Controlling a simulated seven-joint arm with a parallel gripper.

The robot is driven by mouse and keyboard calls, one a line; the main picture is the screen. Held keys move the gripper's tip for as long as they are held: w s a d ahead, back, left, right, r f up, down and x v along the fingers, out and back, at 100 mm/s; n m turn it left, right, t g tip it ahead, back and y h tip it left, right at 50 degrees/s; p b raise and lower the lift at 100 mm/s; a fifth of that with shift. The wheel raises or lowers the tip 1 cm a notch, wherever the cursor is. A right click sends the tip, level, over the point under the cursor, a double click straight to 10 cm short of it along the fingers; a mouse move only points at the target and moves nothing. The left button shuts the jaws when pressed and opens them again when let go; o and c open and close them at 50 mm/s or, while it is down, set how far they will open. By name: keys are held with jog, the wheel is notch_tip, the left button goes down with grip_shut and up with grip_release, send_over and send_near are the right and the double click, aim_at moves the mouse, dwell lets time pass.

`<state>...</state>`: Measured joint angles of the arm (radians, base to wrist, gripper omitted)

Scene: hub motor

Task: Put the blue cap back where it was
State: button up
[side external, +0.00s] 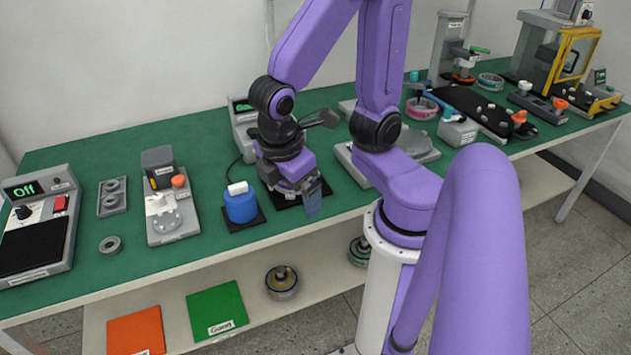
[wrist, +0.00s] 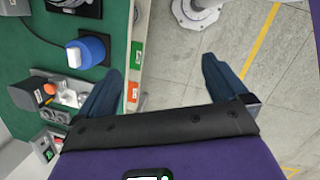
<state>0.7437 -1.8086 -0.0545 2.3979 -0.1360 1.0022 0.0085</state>
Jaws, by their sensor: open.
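The blue cap (side external: 240,206) is a squat blue cylinder with a white grip on top. It stands upright on a black square pad (side external: 232,225) near the table's front edge. It also shows in the wrist view (wrist: 93,48), at upper left, outside the fingers. My gripper (side external: 306,194) is just right of the cap, over another dark pad (side external: 290,204), which it partly hides. In the wrist view my gripper (wrist: 162,82) is open, with nothing between its fingers and the floor behind them.
Left of the cap stand a grey fixture with an orange knob (side external: 180,181), a grey two-hole block (side external: 112,197), a loose ring (side external: 110,245) and a scale reading "Off" (side external: 35,235). Green (side external: 217,308) and orange (side external: 136,332) mats lie on the lower shelf.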

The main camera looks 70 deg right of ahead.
jog(key=s+y, duration=0.1)
jog(key=s+r+y, duration=0.1)
jog(key=s, duration=0.1)
jog(key=s+r+y, duration=0.1)
jog(key=shift+s+d, duration=0.2)
jog(key=shift+d, duration=0.05)
dwell(1.1)
